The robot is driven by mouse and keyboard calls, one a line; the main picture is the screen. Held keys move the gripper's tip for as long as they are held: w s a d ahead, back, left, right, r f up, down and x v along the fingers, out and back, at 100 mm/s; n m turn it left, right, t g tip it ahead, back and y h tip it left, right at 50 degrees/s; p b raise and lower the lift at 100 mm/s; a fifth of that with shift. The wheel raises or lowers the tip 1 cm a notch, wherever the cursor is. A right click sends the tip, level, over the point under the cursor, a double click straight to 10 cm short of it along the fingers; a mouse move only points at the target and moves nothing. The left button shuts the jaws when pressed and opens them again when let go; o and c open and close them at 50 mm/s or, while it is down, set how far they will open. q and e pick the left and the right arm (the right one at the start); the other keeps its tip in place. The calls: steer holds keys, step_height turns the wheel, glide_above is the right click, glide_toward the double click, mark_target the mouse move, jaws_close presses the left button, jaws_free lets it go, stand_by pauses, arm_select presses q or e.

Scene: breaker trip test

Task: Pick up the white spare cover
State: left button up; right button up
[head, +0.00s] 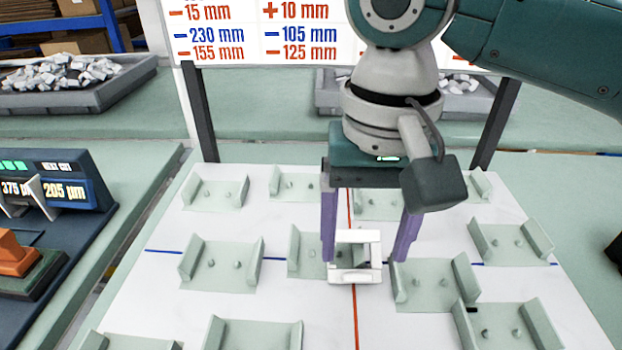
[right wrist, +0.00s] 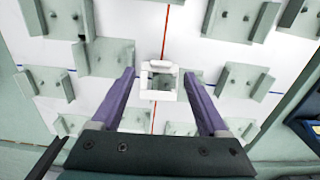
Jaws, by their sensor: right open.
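The white spare cover (head: 344,275) is a small square frame with an open middle. It is on the white board near the crossing of the red and blue lines, beside a pale green bracket. My right gripper (head: 366,250) is above the board with its two purple fingers apart, one on each side of the cover. In the right wrist view the cover (right wrist: 159,98) shows between the open fingers, with a gap on both sides. I cannot tell how high the fingertips are above the board. My left gripper is not in view.
Several pale green brackets (head: 222,266) with pegs stand on the white board around the cover. A sign with numbers (head: 265,30) is behind it on dark posts (head: 197,110). Grey trays of white pieces (head: 62,75) are at the back. A dark device with displays (head: 48,190) is at left.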

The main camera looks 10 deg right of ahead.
mark_target(359, 273)
step_height(359, 273, down, 4)
steer(key=shift+f, duration=0.25)
jaws_close()
stand_by(0.6)
